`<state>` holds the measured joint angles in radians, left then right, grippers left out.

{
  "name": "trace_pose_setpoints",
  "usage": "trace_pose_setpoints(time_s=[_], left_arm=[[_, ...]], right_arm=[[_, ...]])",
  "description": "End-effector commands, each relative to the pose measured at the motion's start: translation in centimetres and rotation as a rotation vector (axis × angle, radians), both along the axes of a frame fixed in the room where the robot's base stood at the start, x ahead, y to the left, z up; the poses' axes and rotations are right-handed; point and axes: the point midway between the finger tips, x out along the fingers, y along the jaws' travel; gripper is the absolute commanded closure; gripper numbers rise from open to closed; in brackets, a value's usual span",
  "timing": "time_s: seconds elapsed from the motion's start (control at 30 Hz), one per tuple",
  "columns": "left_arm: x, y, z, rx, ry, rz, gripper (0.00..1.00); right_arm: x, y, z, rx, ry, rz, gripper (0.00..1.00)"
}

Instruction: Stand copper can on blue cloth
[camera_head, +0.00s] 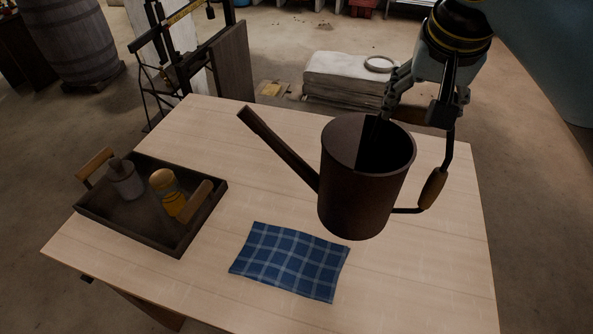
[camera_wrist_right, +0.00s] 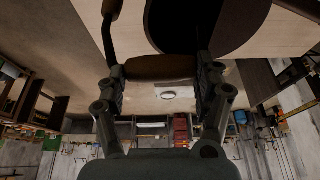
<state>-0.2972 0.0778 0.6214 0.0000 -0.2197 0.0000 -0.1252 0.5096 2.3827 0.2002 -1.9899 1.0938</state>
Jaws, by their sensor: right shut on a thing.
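The copper can (camera_head: 345,185) is a dark brown watering can with a long spout pointing to the upper left and a wooden side grip (camera_head: 433,188). My right gripper (camera_head: 420,108) is shut on its top handle; in the right wrist view the wooden bar (camera_wrist_right: 160,67) lies between the fingers. The can hangs roughly upright and appears to be above the table, just behind and right of the blue cloth. The blue checked cloth (camera_head: 290,262) lies flat and bare near the table's front. The can's underside is hidden. My left gripper is not in view.
A dark wooden tray (camera_head: 190,238) on the table's left holds a grey jar (camera_head: 124,180) and a yellow-orange shaker (camera_head: 167,190). The pale wooden table (camera_head: 420,285) is clear to the right of the cloth and at the back.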

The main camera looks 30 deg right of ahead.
Motion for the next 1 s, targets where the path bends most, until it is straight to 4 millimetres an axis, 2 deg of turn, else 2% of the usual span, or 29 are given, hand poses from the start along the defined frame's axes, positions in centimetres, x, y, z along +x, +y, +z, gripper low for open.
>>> trace_pose_setpoints(time_s=[0.27,0.5,0.7,0.87,1.0], left_arm=[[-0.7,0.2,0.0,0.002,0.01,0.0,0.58],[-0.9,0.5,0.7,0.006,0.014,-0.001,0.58],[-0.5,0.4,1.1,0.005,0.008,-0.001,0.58],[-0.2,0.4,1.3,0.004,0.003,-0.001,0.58],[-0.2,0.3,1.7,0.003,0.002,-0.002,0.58]], right_arm=[[2.7,1.5,-1.6,0.01,-0.006,-0.003,0.89],[7.1,3.5,-4.3,0.007,-0.003,-0.001,0.89],[9.9,4.7,-6.2,0.002,-0.006,-0.001,0.89],[10.6,5.0,-6.9,0.0,-0.004,0.0,0.89],[10.5,5.0,-8.5,0.0,-0.001,0.001,0.89]])
